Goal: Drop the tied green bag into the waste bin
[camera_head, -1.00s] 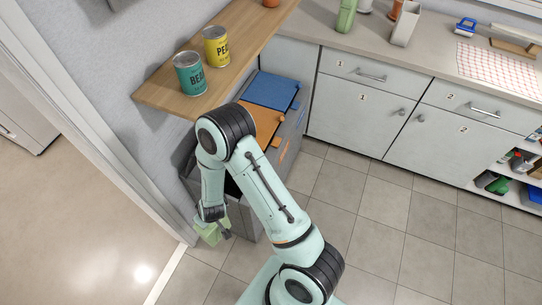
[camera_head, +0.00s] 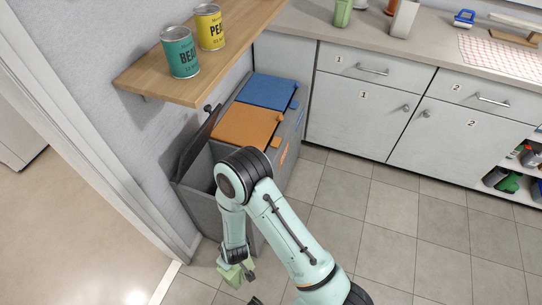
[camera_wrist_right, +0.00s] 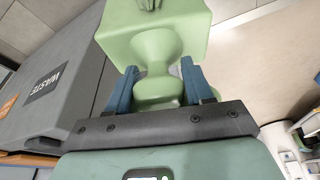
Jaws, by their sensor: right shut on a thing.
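The green bag (camera_head: 232,276) hangs in my right gripper (camera_head: 239,260), low and in front of the waste bin in the head view. In the right wrist view the blue fingers of my right gripper (camera_wrist_right: 160,90) are shut around the narrow neck of the bag (camera_wrist_right: 155,45). The grey waste bin (camera_head: 200,205) stands against the wall below the shelf, its dark lid (camera_head: 198,145) raised and its near compartment open. My forearm hides part of it. The bin's side with the WASTE label (camera_wrist_right: 43,85) shows in the right wrist view.
An orange lid (camera_head: 246,125) and a blue lid (camera_head: 268,91) are shut behind the open compartment. A wooden shelf (camera_head: 190,87) with two cans overhangs the bin. Cabinets (camera_head: 360,115) stand at the back. The tiled floor at right is clear.

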